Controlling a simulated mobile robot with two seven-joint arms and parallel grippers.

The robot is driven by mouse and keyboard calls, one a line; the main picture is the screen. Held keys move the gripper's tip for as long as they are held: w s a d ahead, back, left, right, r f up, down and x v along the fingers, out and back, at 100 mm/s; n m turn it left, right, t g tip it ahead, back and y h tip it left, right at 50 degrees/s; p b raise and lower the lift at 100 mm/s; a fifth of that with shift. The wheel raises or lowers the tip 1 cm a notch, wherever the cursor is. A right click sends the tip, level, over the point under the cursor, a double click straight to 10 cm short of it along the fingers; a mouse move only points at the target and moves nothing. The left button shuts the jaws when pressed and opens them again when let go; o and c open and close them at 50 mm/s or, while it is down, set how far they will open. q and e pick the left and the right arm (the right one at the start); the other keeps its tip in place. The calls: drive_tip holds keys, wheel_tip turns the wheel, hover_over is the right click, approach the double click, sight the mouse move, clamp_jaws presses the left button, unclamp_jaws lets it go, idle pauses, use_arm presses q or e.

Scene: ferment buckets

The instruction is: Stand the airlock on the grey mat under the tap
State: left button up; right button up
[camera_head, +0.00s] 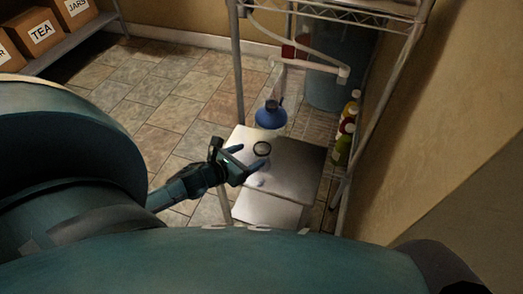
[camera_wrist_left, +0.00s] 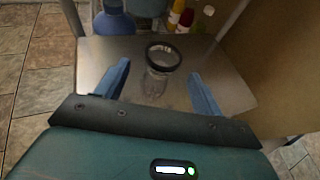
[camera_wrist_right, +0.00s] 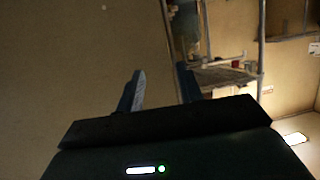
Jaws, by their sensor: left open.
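The airlock is a clear cup-like piece with a black ring at its top (camera_head: 262,148). It stands upright on a metal shelf surface (camera_head: 250,208). My left gripper (camera_head: 246,162) is open beside it, with its blue fingers pointing at it. In the left wrist view the airlock (camera_wrist_left: 157,84) is ahead of and between the fingertips, with gaps on both sides. A darker grey area (camera_head: 300,160) covers the right part of the shelf; I cannot tell if it is the mat or shade. No tap is clearly identifiable. My right gripper (camera_wrist_right: 160,80) is open and empty, facing a wall.
A blue jug (camera_head: 270,116) stands behind the shelf surface. A large blue bucket (camera_head: 325,88) is farther back, below a white pipe (camera_head: 300,52). Several bottles (camera_head: 346,132) line the right side. Rack posts (camera_head: 238,75) flank the area.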

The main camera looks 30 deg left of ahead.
use_arm(q)
drive_tip(key=x, duration=0.3)
drive_tip(key=shift+w+f+b, duration=0.2)
drive_tip(key=shift+w+b, duration=0.15)
drive_tip(key=shift+w, duration=0.05)
drive_tip(key=b+x, duration=0.1)
drive_tip(key=x, duration=0.3)
drive_tip(key=shift+w+d+f+b, duration=0.15)
drive_tip(key=shift+d+b, duration=0.1)
drive_tip(key=shift+b, duration=0.1)
drive_tip(key=shift+w, duration=0.25)
use_arm(e)
drive_tip(key=shift+w+a+f+n, duration=0.25)
drive_tip(key=shift+w+f+n, duration=0.05)
drive_tip(key=shift+f, duration=0.2)
drive_tip(key=shift+w+a+f+n, duration=0.2)
drive_tip(key=shift+w+f+n, duration=0.1)
drive_tip(key=shift+f, duration=0.2)
use_arm(q)
drive_tip(key=shift+c, duration=0.3)
drive_tip(key=c, duration=1.1)
use_arm(e)
drive_tip(key=shift+f, duration=0.1)
